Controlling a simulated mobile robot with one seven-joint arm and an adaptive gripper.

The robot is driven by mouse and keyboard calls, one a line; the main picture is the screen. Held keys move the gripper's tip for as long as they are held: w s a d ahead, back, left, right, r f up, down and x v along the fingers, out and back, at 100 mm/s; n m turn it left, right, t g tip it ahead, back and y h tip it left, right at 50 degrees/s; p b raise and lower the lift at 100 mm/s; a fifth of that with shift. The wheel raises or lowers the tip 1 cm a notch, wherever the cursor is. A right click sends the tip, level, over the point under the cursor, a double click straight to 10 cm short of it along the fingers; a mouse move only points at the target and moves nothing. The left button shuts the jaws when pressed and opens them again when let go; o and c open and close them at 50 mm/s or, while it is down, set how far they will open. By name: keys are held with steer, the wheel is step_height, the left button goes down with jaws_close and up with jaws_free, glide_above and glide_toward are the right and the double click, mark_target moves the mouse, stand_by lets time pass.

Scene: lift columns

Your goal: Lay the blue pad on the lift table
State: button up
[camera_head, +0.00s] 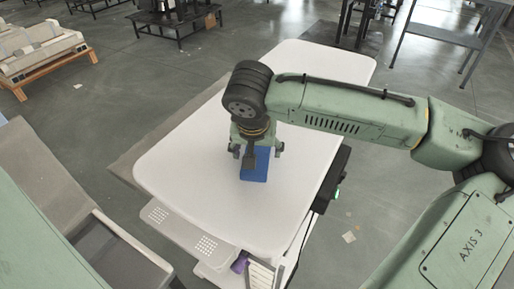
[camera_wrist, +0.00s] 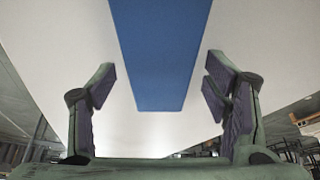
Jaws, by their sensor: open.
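The blue pad (camera_head: 254,168) lies on the white top of the lift table (camera_head: 185,165), near its middle. My gripper (camera_head: 256,152) is over the pad, pointing down, and hides part of it in the head view. In the wrist view the pad (camera_wrist: 160,60) shows between the two spread fingers of my gripper (camera_wrist: 160,90), with a gap on each side. The fingers do not touch it. The wrist view also shows the white table top (camera_wrist: 60,45) around the pad.
A purple object (camera_head: 240,262) is at the table's near end, beside a slatted white part (camera_head: 262,275). A black box with a green light (camera_head: 336,193) is on the table's right side. A loaded pallet (camera_head: 40,50) stands at upper left. The table top around the pad is clear.

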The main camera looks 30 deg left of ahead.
steer(key=v, duration=1.2)
steer(key=shift+r, duration=0.15)
steer(key=shift+s, duration=0.1)
